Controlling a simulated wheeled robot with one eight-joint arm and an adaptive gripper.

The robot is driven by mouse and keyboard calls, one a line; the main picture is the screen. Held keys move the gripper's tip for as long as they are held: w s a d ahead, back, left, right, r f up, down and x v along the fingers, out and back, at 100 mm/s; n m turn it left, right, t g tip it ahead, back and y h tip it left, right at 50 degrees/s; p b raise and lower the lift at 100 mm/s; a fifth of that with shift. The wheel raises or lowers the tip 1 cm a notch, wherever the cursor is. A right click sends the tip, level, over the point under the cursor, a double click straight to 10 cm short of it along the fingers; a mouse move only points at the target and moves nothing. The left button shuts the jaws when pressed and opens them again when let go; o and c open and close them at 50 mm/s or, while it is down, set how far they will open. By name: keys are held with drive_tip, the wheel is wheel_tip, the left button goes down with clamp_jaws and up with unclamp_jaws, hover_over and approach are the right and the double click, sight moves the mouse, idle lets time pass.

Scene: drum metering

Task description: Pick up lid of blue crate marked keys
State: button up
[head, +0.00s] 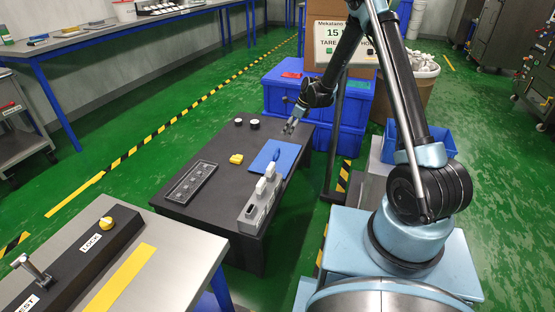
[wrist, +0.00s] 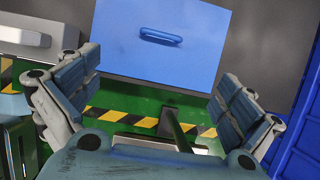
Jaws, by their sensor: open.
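A flat blue lid (head: 265,160) with a small raised handle lies on the dark low table. In the wrist view the lid (wrist: 125,60) fills the upper middle, its handle (wrist: 160,37) near the top. No "keys" marking is readable, and I cannot tell what is under the lid. My gripper (head: 290,125) is above the table's far right side, beyond the lid. In the wrist view my gripper (wrist: 158,100) has its fingers wide apart with nothing between them. The handle is ahead of the fingertips and not touched.
Stacked blue crates (head: 345,140) stand close beyond the table. Green floor shows past the table edge in the wrist view.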

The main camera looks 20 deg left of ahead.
sight(277, 157)
drive_tip(key=x, duration=1.7)
drive_tip(key=shift+w+a+f, duration=0.1)
drive_tip(key=shift+a+f, duration=0.15)
drive_tip(key=shift+f, duration=0.05)
drive_tip(key=shift+c, duration=0.6)
drive_tip(key=c, duration=1.3)
